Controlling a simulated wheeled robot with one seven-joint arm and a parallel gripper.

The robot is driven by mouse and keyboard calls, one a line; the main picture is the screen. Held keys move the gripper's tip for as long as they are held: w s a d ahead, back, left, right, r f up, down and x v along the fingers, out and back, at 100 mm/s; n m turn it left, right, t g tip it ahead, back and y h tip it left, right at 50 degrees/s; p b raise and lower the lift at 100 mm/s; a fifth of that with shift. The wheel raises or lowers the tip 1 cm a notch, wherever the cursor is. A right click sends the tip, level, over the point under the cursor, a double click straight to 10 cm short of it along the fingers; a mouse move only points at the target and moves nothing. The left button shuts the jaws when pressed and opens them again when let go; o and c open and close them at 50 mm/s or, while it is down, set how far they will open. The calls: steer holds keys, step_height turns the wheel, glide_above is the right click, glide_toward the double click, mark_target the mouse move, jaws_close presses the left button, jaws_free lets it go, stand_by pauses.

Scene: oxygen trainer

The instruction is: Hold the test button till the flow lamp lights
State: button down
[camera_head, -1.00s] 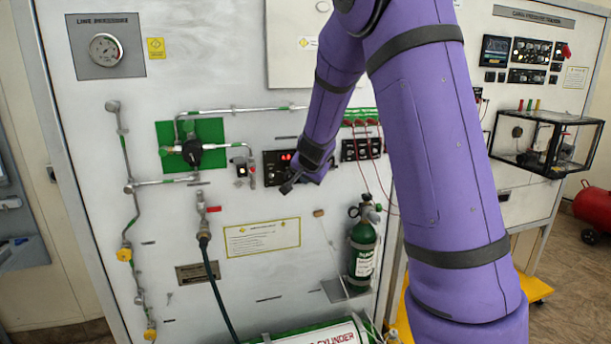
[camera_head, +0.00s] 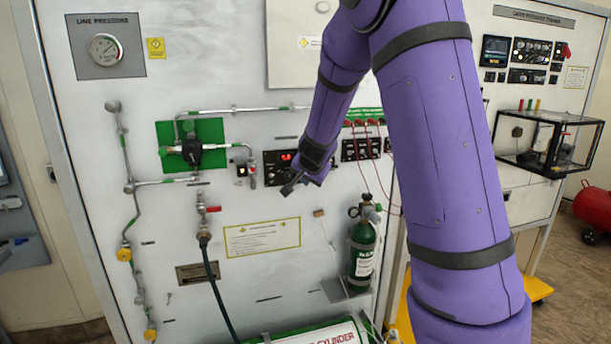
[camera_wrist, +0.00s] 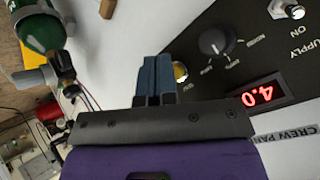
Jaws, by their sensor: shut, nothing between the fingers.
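A black control panel (camera_wrist: 230,70) on the upright board fills the upper right of the wrist view. In the head view my gripper (camera_head: 289,189) is at the panel's lower edge. I cannot make out a flow lamp.
A green cylinder (camera_head: 362,250) stands right of and below my gripper, with thin red leads (camera_head: 368,155) hanging near it. Left of the panel are a valve on a green plate (camera_head: 191,153) and pipework. A yellow-bordered placard (camera_head: 262,238) is below.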

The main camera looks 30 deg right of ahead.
steer(key=shift+s+a, duration=0.1)
steer(key=shift+s, duration=0.25)
steer(key=shift+s, duration=0.1)
steer(key=shift+s+a, duration=0.25)
steer(key=shift+s, duration=0.5)
steer(key=shift+s+a, duration=0.2)
steer(key=shift+s, duration=0.6)
steer(key=shift+s+a, duration=0.25)
steer(key=shift+s, duration=0.5)
steer(key=s+a+r+n+y, duration=0.55)
steer(key=s+a+r, duration=0.5)
steer(key=s, duration=0.25)
steer(key=s+a+n+g+h, duration=0.1)
steer(key=s+a+n, duration=0.1)
steer(key=s, duration=0.7)
steer(key=s+a+r+n+g+h, duration=0.1)
steer(key=s+n, duration=0.3)
steer(key=s, duration=0.6)
steer(key=shift+s+a+r+g, duration=0.15)
steer(key=shift+s+a+g, duration=0.15)
steer(key=shift+g, duration=0.2)
